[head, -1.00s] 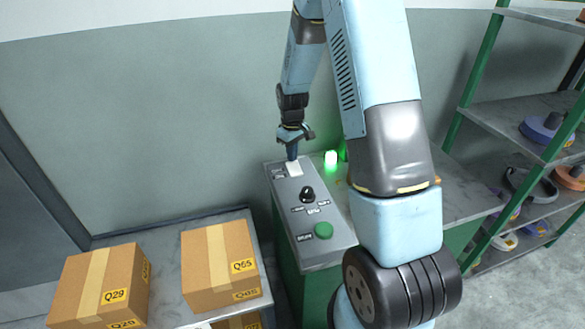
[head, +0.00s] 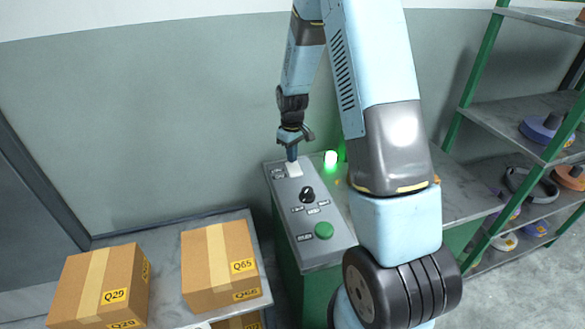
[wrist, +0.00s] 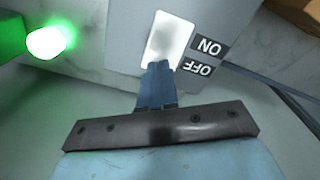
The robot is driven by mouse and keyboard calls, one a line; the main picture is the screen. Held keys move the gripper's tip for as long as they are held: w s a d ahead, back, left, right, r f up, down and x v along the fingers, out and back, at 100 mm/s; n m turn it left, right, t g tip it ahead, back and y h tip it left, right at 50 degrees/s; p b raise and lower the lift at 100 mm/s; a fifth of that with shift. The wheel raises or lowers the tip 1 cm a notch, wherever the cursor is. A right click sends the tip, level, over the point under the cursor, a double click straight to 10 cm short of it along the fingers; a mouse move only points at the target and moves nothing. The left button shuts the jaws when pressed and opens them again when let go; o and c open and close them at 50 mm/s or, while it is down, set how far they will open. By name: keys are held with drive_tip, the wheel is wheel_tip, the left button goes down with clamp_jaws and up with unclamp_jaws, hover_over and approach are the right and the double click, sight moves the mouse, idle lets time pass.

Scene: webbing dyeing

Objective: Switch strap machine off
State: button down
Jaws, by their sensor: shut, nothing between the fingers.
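The strap machine's grey control panel (head: 318,243) sits on a green cabinet. At its far end is a white rocker switch (head: 294,169), which also shows in the wrist view (wrist: 169,38) beside ON and OFF labels (wrist: 199,68). My gripper (head: 292,158) is shut and empty, pointing down at the switch. In the wrist view my fingertips (wrist: 161,68) overlap the switch's edge on the OFF side; I cannot tell if they touch it. A green lamp (head: 331,158) next to the panel is lit.
The panel also has a black rotary knob (head: 307,194) and a green button (head: 324,230). Cardboard boxes (head: 205,265) stand on a table at the left. A green-framed shelf (head: 470,100) with spools is at the right. The wall is close behind.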

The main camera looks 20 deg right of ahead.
drive_tip(key=shift+f, duration=0.7)
idle(0.5)
drive_tip(key=shift+r, duration=3.5)
